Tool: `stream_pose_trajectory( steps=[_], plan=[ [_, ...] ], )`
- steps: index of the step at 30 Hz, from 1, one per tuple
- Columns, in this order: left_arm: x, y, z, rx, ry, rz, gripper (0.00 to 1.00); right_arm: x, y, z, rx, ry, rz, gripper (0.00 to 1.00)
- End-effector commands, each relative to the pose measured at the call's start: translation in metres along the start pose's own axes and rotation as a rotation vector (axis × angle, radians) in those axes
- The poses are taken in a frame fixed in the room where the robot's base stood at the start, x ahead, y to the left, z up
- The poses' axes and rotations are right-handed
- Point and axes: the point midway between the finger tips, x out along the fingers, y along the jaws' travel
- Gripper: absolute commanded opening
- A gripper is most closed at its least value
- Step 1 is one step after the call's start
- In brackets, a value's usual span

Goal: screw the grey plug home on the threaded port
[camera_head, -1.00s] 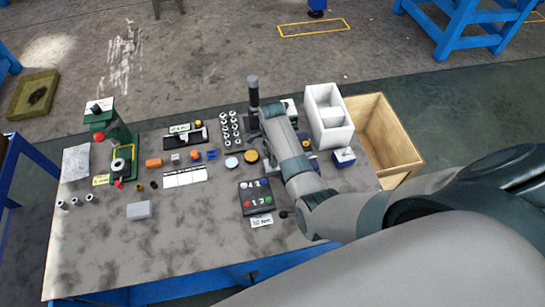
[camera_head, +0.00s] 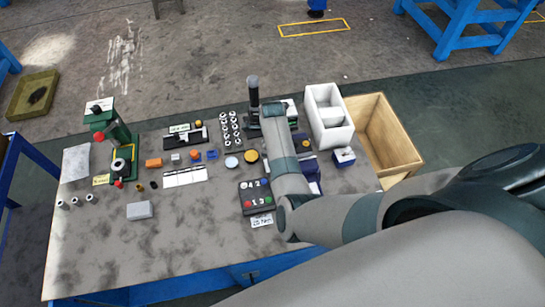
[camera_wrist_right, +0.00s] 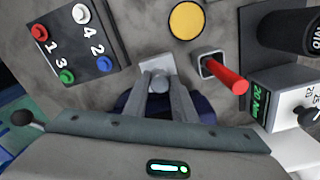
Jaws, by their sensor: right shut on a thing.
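My right gripper (camera_wrist_right: 160,92) is in the right wrist view, its two fingers close together around a small round grey piece, which looks like the grey plug (camera_wrist_right: 160,81). A pale square plate (camera_wrist_right: 155,64) lies just beyond the fingertips. A dark blue body (camera_wrist_right: 203,105) shows behind and beside the fingers. The threaded port is hidden, so I cannot tell how the plug sits on it. In the head view my right forearm covers the gripper and plug. My left gripper is in neither view.
Close to the gripper are a button box (camera_wrist_right: 75,42), a yellow disc (camera_wrist_right: 186,20), a red handle (camera_wrist_right: 228,76) and a meter with a green display (camera_wrist_right: 285,100). A white divided bin (camera_head: 329,138) and a wooden crate (camera_head: 398,150) stand at right. The table's front left (camera_head: 110,245) is clear.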

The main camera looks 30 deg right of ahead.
Motion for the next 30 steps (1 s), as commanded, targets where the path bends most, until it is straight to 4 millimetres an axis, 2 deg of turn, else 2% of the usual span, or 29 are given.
stream_pose_trajectory(
  steps=[7, 22, 30],
  plan=[
    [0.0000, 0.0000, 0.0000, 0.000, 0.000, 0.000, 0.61, -0.0003, -0.0003, 0.0005, 0.283, -0.001, 0.000, 0.00],
    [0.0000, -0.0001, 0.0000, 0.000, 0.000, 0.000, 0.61, -0.0004, -0.0011, -0.0001, 0.385, -0.001, -0.001, 0.00],
    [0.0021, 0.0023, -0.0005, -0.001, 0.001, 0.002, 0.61, -0.0003, -0.0001, 0.0027, 0.682, -0.005, 0.000, 0.00]
  ],
)
